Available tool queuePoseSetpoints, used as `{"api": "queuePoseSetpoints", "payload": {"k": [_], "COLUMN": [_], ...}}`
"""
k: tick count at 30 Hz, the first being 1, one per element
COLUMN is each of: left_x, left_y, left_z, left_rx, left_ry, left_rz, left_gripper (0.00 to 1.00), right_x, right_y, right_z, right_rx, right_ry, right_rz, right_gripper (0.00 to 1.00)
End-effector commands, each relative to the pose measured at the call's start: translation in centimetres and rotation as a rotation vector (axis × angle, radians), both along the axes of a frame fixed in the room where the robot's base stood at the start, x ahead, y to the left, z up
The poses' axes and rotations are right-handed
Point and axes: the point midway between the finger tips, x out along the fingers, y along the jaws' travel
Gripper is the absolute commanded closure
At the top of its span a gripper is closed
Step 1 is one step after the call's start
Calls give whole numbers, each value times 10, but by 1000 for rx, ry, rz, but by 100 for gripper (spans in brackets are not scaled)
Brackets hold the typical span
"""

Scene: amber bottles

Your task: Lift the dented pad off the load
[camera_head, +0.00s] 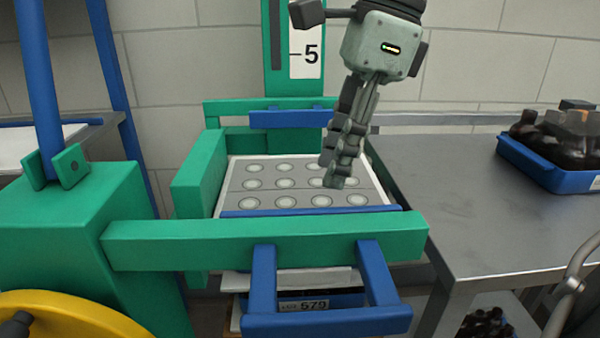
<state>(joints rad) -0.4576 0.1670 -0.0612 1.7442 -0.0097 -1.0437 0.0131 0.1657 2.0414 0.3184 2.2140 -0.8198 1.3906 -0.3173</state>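The dented pad (268,189) is a light grey sheet with rows of round, pale dimples. It lies flat inside the green frame (265,240), behind a blue bar at its near edge. The load under it is hidden from above; a pale layer and a blue crate (322,301) labelled 579 show below the frame. My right gripper (334,172) points down over the right part of the pad and covers some dimples. Its fingers overlap in this view, so I cannot tell their gap or whether they touch the pad. My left gripper is not in view.
A grey metal table (440,200) stands right of the frame, mostly bare. A blue tray (553,168) of dark bottles sits at its far right. A yellow wheel (65,315) is at lower left.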

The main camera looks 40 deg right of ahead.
Motion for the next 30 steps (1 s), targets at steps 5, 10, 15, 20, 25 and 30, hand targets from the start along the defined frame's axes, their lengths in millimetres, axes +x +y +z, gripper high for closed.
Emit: {"api": "queuePoseSetpoints", "payload": {"k": [5,10,15,20,25,30], "left_x": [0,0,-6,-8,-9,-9], "left_y": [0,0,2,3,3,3], "left_z": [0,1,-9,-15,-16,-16], "left_rx": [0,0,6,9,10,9], "left_ry": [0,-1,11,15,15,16], "left_rz": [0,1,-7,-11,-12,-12], "left_gripper": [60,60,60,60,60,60], "right_x": [1,4,11,17,18,18], "right_y": [2,6,13,19,21,21], "right_z": [-7,-25,-45,-67,-74,-74], "right_rx": [0,-1,-2,-1,-1,-1], "right_ry": [2,4,7,4,0,-1], "right_rz": [1,1,1,0,1,0], "right_gripper": [68,68,68,68,68,69]}}
